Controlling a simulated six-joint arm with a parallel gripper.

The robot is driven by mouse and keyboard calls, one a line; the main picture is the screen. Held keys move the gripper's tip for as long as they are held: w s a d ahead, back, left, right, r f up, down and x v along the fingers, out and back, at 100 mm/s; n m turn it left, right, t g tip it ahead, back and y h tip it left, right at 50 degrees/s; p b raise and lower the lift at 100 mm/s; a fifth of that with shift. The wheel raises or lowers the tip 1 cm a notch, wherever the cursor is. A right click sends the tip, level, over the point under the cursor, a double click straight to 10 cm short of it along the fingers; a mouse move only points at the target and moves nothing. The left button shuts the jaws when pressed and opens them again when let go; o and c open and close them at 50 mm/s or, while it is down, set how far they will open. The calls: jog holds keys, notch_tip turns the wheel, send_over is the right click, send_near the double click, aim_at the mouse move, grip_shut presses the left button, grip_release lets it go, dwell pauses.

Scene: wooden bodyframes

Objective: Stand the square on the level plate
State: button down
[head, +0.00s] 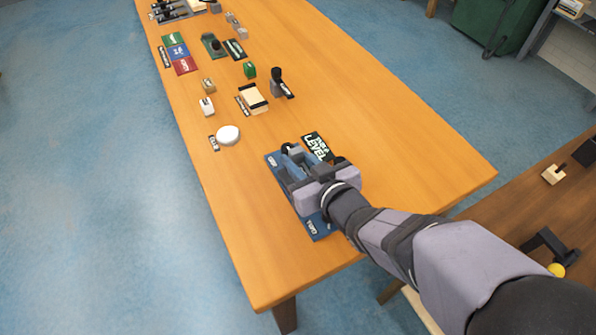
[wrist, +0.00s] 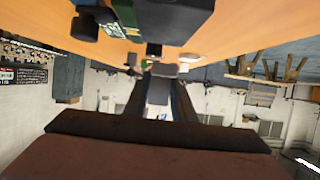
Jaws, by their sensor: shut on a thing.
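The level plate (head: 317,147) is a dark flat plate with white lettering that reads LEVEL, on the table just beyond and right of my gripper. My gripper (head: 292,163) is low over a blue plate (head: 320,229) with white lettering. In the wrist view, the gripper's dark fingers (wrist: 162,80) close on a small grey piece (wrist: 163,70). I take this piece for the square, but its shape is mostly hidden by the gripper. I cannot tell whether it touches the plate below.
A white round disc (head: 228,135) lies left of the gripper. A wooden block with dark ends (head: 253,98) and a dark upright piece (head: 277,82) stand farther back. A dark block (wrist: 160,15) is close in the wrist view. The table's right side (head: 400,150) is clear.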

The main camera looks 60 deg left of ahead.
jog(key=shift+f, duration=2)
jog(key=shift+f, duration=0.15)
jog(key=c, duration=1.5)
grip_release()
jog(key=shift+r, duration=0.2)
jog(key=v, duration=1.2)
jog(key=shift+d+f, duration=0.1)
jog(key=shift+f, duration=0.05)
